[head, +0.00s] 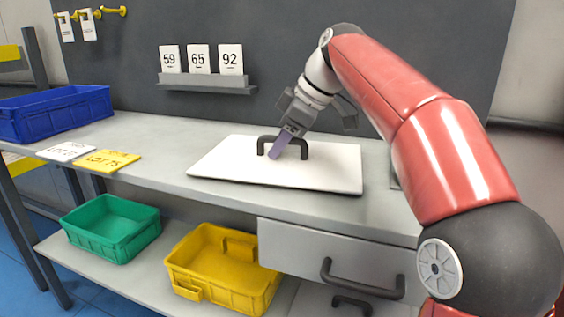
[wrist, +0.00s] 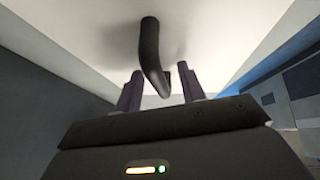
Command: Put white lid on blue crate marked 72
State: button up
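The white lid (head: 325,172) lies flat on the grey workbench and has a black arched handle (head: 303,149) on top. My gripper (head: 281,150) is low over the lid at this handle, its purple fingers angled down. In the wrist view the handle (wrist: 150,45) reaches into the gap between the two fingers (wrist: 160,88), with room showing on the right side. The fingers are apart and do not look closed on it. A blue crate (head: 60,124) stands at the left end of the bench. I see no number on its visible sides.
A white card (head: 66,152) and a yellow card (head: 103,161) lie left of the lid. A green crate (head: 112,246) and a yellow crate (head: 195,281) sit on the lower shelf. Cards 59, 65 and 92 (head: 231,59) stand on a wall ledge (head: 205,86). The bench between lid and wall is clear.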

grip_shut()
jog(key=shift+r, duration=0.1)
